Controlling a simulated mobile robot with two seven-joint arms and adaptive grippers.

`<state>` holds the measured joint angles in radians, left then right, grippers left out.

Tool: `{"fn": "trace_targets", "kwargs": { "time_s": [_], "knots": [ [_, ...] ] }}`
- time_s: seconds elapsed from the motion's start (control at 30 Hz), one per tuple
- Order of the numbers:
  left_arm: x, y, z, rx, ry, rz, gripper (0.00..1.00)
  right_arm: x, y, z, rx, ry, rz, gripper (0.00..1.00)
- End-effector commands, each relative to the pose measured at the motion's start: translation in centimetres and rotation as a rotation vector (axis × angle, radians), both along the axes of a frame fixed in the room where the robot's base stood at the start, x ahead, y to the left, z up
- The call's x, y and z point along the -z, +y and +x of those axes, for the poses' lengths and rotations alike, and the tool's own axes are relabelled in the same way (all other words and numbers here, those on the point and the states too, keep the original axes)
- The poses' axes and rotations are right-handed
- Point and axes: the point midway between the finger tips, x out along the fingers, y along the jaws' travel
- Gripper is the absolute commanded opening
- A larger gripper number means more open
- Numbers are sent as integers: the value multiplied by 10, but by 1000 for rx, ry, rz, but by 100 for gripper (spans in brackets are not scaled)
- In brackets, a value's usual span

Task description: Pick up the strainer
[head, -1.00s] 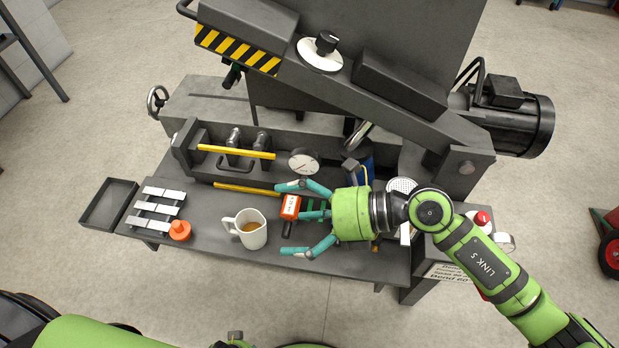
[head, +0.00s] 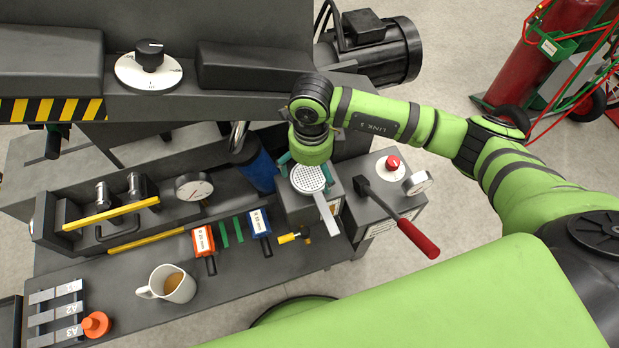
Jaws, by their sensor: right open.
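The strainer (head: 308,179) is a pale round perforated disc with a flat light handle that points down and to the right. It lies on a grey block (head: 295,213) at the right end of the bench. My right gripper (head: 309,166) points down over the strainer's far side, with its teal fingers open and spread around the disc. The green wrist hides part of the fingers, and I cannot tell whether they touch the strainer. My left gripper is not in view.
A blue cylinder (head: 256,167) stands close left of the gripper. A lever with a red handle (head: 418,238) and a box with a red button (head: 393,162) are to the right. A mug (head: 169,284) and orange and blue tagged tools are on the bench.

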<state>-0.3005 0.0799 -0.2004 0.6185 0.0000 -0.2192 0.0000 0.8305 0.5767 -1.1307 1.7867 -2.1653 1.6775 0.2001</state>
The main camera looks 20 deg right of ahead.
Motion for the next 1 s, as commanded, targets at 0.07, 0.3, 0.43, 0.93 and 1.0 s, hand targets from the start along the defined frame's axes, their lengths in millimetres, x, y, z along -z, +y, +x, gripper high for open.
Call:
{"fn": "trace_targets", "kwargs": {
  "time_s": [0.07, 0.3, 0.43, 0.93, 1.0],
  "knots": [
    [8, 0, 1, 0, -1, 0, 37, 11, -1, 0, 1, 1, 1, 100],
    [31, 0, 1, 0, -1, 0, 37, 47, -3, 1, 0, -1, 2, 100],
    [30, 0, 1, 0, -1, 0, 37, 47, -3, 1, 0, -1, 3, 100],
    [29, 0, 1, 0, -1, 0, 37, 48, -4, 0, -1, 4, 0, 50],
    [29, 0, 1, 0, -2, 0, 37, 48, -4, -1, -1, 6, 0, 50]
  ]
}}
